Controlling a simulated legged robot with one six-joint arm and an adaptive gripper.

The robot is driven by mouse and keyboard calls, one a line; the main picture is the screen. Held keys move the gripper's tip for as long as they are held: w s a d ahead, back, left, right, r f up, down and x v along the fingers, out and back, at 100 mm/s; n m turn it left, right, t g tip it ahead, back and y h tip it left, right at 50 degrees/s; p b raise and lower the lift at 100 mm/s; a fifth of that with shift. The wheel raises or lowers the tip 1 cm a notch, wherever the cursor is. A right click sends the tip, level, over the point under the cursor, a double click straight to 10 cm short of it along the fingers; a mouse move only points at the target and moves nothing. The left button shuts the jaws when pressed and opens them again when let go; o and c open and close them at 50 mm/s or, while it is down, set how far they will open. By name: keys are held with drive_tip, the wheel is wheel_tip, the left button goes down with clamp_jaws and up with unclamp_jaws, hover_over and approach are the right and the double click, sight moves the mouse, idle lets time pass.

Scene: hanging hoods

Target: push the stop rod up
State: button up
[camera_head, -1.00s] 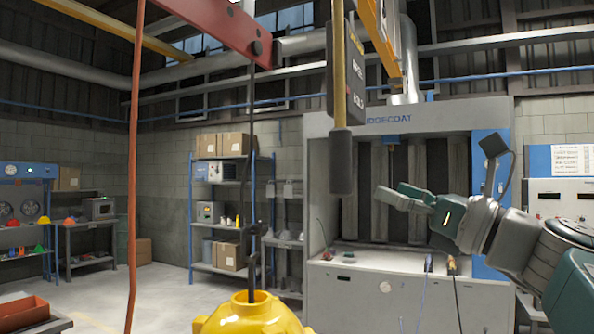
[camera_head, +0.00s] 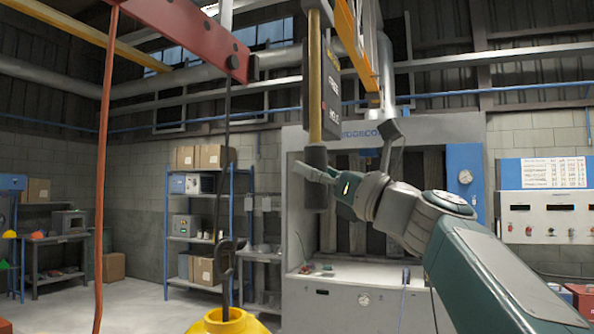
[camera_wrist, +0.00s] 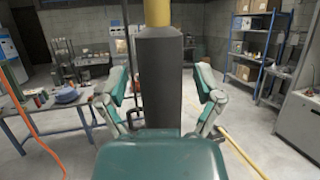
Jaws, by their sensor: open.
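The stop rod is a yellow rod (camera_head: 315,85) hanging upright, with a thick dark grip (camera_head: 316,195) at its lower end. In the wrist view the dark grip (camera_wrist: 158,80) stands upright between my fingers, with the yellow rod (camera_wrist: 157,12) above it. My gripper (camera_head: 305,172) is open at the height of the grip in the head view. In the wrist view my gripper (camera_wrist: 162,84) has one finger on each side of the grip, with gaps showing. The grip's lowest end is hidden behind my wrist there.
A dark lettered plate (camera_head: 335,95) hangs just right of the rod. A red beam (camera_head: 190,30) carries a hanging dark hook (camera_head: 224,258) above a yellow body (camera_head: 228,322). An orange-red cable (camera_head: 104,180) hangs at left. A grey booth (camera_head: 295,250) and a blue-framed shelf (camera_head: 168,225) stand behind.

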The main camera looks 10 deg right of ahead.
sight(325, 154)
clamp_jaws()
drive_tip(key=shift+r, duration=1.7)
unclamp_jaws()
drive_tip(key=shift+f, duration=0.1)
drive_tip(key=v, duration=1.2)
